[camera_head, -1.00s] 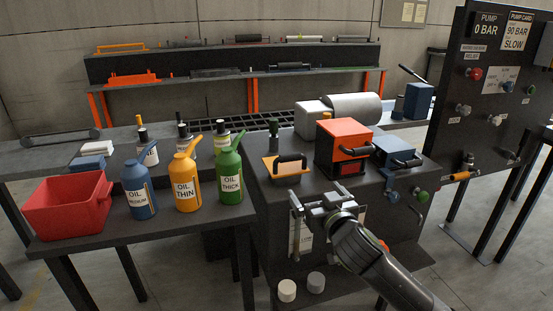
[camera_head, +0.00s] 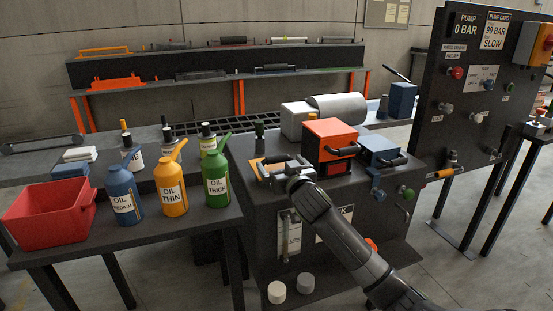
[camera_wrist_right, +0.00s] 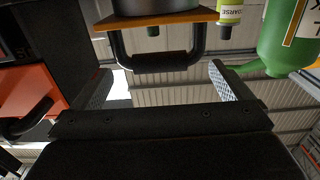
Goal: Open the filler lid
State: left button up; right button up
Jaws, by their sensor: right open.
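The filler lid (camera_head: 260,169) is a flat yellow-orange plate with a black bar handle on the dark machine's top. It looks closed. In the right wrist view the lid (camera_wrist_right: 168,19) is at the top, with its handle (camera_wrist_right: 157,65) ahead of and between my finger tips. My right gripper (camera_head: 286,165) is open at the lid and hides much of it and its handle in the head view. In the wrist view its fingers (camera_wrist_right: 162,84) stand apart on either side of the handle, with nothing gripped. My left gripper is not in view.
An orange box (camera_head: 331,139) with a black handle stands right of the lid, then a blue one (camera_head: 381,151). The green oil bottle (camera_head: 216,178) stands close on the left, on a table with more oil bottles and a red bin (camera_head: 48,216).

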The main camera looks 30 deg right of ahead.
aim_at(278, 160)
jog(key=shift+x, duration=2.1)
